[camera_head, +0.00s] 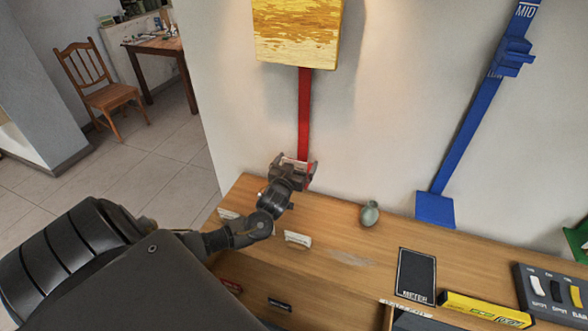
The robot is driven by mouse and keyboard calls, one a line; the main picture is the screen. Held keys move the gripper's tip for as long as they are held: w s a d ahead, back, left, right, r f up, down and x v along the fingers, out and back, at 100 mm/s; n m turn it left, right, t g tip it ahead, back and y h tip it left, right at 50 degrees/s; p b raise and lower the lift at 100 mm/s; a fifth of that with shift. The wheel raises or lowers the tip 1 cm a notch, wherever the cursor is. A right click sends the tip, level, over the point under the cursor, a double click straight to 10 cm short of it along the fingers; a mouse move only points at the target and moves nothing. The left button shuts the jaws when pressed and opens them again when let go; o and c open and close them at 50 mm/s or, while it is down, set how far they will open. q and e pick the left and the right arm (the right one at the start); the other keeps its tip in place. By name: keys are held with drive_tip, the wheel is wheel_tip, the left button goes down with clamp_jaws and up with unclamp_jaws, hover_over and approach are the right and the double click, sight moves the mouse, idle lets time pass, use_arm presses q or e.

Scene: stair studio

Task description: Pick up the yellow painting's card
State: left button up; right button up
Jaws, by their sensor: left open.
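The yellow painting (297,32) hangs on the wall at the top, with a red strip (305,112) running down from it. My left gripper (295,164) is open at the foot of this strip, above the back of the wooden cabinet top. It hides part of the strip's lower end; I cannot tell whether they touch. A small white card (298,239) stands on the cabinet top, in front of and below the gripper. Another pale card (228,214) is farther left, partly behind my arm. I cannot read either card. My right gripper is not in view.
A grey-green vase (370,213) stands right of the gripper. A blue slanted rail (467,135) is on the wall. A black METER panel (416,275), a yellow box (484,309) and a switch box (551,292) lie farther right on the wooden cabinet (335,229).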

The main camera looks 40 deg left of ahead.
use_arm(q)
drive_tip(key=shift+c, duration=0.4)
drive_tip(key=c, duration=0.8)
drive_tip(key=shift+c, duration=0.2)
drive_tip(key=shift+r+b, duration=0.45)
drive_tip(key=shift+r, duration=0.05)
drive_tip(key=s+r+b, duration=0.4)
drive_tip(key=s+r, duration=0.8)
drive_tip(key=s, duration=0.2)
drive_tip(key=shift+a, duration=0.35)
